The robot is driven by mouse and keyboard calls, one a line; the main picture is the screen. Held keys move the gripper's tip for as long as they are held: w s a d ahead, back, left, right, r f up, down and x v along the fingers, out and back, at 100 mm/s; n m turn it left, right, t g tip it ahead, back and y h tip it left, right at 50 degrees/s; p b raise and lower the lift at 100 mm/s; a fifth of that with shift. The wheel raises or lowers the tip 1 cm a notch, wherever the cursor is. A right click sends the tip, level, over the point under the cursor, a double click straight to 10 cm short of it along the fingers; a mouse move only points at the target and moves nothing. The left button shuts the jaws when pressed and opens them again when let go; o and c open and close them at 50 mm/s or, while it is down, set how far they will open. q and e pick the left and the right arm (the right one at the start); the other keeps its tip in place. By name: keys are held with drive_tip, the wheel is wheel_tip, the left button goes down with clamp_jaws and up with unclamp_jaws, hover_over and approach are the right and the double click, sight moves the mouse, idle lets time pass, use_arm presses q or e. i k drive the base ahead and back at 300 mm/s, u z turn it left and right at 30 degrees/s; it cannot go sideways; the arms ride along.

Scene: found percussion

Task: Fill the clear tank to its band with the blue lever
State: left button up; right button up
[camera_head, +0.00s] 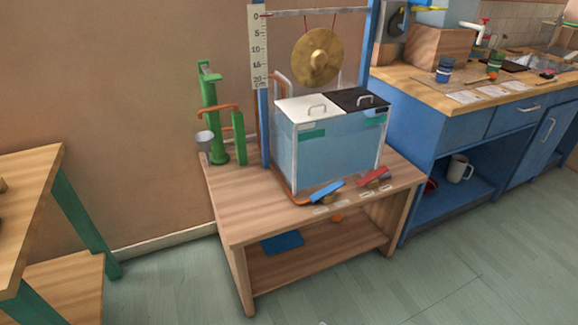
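The clear tank (333,157) stands on a low wooden table (243,212), with bluish walls and what looks like water inside. Its lid is half white (303,107) and half black (359,100), each with a handle. A green band (312,135) shows near the top of its front left, and another at the right. The blue lever (327,190) lies low at the tank's front edge, beside a red lever (374,177). The exact water level is hard to tell. Neither of my grippers shows.
A green pump (212,115) with a small bucket (204,139) stands left of the tank. A brass gong (317,57) hangs above, beside a white scale (259,50). A blue counter (455,118) stands right, another table (30,185) left. Floor in front is clear.

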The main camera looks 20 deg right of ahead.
sight(327, 190)
drive_tip(key=z, duration=0.2)
drive_tip(key=i, duration=1.05)
drive_tip(key=z, duration=1.1)
drive_tip(key=i, duration=0.45)
drive_tip(key=z, duration=0.4)
